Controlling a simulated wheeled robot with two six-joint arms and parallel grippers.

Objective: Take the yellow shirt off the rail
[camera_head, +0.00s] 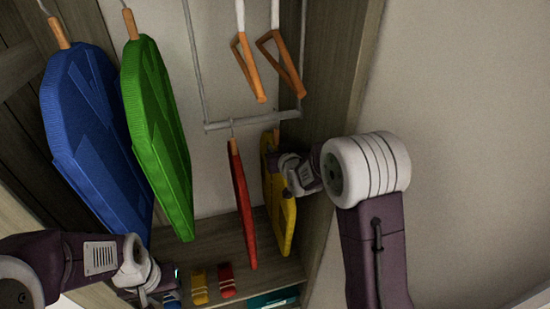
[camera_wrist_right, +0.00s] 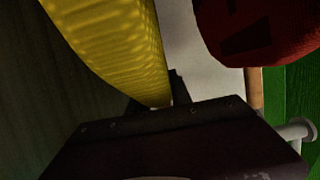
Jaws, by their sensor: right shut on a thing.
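The yellow shirt (camera_head: 288,222) is at the right end of the low rail (camera_head: 250,121), close to the wardrobe's right wall. Its wooden hanger top shows just under the rail; I cannot make out whether the hook is on the bar. My right gripper (camera_head: 283,168) is at the upper part of the shirt and shut on it; the fingertips are mostly hidden. In the right wrist view the yellow shirt (camera_wrist_right: 125,45) runs down to between the fingers (camera_wrist_right: 160,105). My left gripper (camera_head: 152,287) is low at the left, over the shelf, its fingers unclear.
A red shirt (camera_head: 241,205) hangs just left of the yellow one. Green (camera_head: 160,145) and blue (camera_head: 88,130) shirts hang further left. Two empty hangers (camera_head: 246,68) hang above. Folded items (camera_head: 199,285) and a teal box (camera_head: 273,299) are below. The wardrobe's right wall (camera_head: 330,80) is close.

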